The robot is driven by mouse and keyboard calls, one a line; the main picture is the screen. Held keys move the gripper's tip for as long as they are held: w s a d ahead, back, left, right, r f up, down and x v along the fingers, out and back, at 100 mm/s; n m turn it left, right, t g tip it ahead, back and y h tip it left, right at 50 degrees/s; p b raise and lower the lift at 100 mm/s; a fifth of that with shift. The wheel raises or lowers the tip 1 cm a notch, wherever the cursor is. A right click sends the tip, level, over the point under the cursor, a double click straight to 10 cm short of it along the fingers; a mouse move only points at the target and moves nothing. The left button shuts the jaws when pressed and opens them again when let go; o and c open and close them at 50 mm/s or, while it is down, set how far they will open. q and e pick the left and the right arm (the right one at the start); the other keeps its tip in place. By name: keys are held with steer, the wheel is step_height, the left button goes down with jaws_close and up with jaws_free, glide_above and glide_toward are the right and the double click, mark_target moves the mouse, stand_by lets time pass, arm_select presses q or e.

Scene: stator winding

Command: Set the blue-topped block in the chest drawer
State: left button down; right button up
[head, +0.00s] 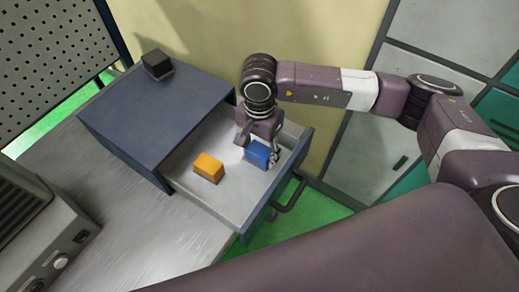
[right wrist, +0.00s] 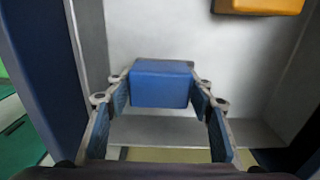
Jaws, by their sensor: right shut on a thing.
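The blue-topped block (head: 257,154) is in the open drawer (head: 215,212) of the dark blue chest (head: 150,118), at the drawer's right side in the head view. My right gripper (head: 262,150) reaches down into the drawer and is shut on the block. In the right wrist view the block (right wrist: 161,83) sits between the two finger pads of the gripper (right wrist: 163,100). Whether the block touches the drawer floor I cannot tell. My left gripper is not in view.
An orange-topped block (head: 208,168) lies in the drawer, left of the blue one. A dark block (head: 157,65) stands on top of the chest. The drawer handle (head: 290,193) juts out in front. A grey machine (head: 42,220) stands at lower left.

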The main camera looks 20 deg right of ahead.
mark_target(260, 150)
steer(key=shift+f, duration=0.15)
steer(key=o, duration=1.5)
steer(key=shift+r, duration=0.25)
steer(key=shift+w+r, duration=0.1)
steer(key=shift+r, duration=0.15)
step_height(260, 150, up, 11)
steer(key=b, duration=0.2)
steer(key=shift+a+f+b, duration=0.1)
steer(key=shift+f+b, duration=0.1)
steer(key=shift+b, duration=0.2)
steer(key=shift+r, duration=0.4)
